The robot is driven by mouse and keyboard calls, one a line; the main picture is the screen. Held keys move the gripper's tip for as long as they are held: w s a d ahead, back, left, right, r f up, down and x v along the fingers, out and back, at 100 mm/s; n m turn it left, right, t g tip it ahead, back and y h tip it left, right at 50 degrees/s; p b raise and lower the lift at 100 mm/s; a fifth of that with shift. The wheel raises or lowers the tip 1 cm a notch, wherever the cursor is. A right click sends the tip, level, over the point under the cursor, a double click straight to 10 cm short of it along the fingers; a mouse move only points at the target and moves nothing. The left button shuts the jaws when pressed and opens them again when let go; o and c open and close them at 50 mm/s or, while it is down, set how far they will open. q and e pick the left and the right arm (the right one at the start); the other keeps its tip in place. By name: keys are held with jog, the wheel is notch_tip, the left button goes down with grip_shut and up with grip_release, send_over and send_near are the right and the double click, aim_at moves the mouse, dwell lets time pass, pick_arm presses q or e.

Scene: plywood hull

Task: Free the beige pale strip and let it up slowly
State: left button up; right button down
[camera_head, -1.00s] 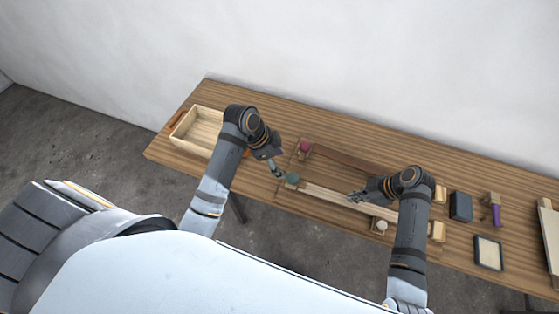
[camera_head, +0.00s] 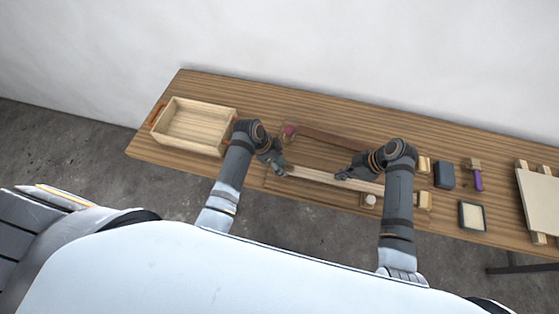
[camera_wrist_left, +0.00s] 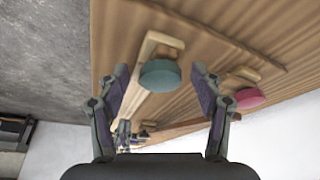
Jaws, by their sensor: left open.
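The beige pale strip (camera_head: 312,175) lies along the near side of a wooden board (camera_head: 290,187) on the bench. At its left end is a clamp (camera_wrist_left: 152,44) with a round green knob (camera_wrist_left: 160,77), clear in the left wrist view. My left gripper (camera_wrist_left: 160,85) is open, its fingers apart on either side of the green knob; contact is unclear. In the head view my left gripper (camera_head: 283,170) hides that knob. My right gripper (camera_head: 342,175) is at the strip's middle; its jaws are too small to read. A white knob (camera_head: 370,199) is near the right end.
A darker brown strip (camera_head: 330,138) lies behind, with a pink knob (camera_head: 289,130) at its left end. An open wooden box (camera_head: 165,140) stands left. A dark block (camera_head: 444,175), purple-handled tool (camera_head: 478,180) and framed pad (camera_head: 472,216) lie right.

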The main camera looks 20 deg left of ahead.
pick_arm(q)
jog(key=shift+c, duration=0.3)
jog(key=c, duration=1.2)
pick_arm(e)
jog(key=shift+f, duration=0.15)
jog(key=shift+f, duration=0.6)
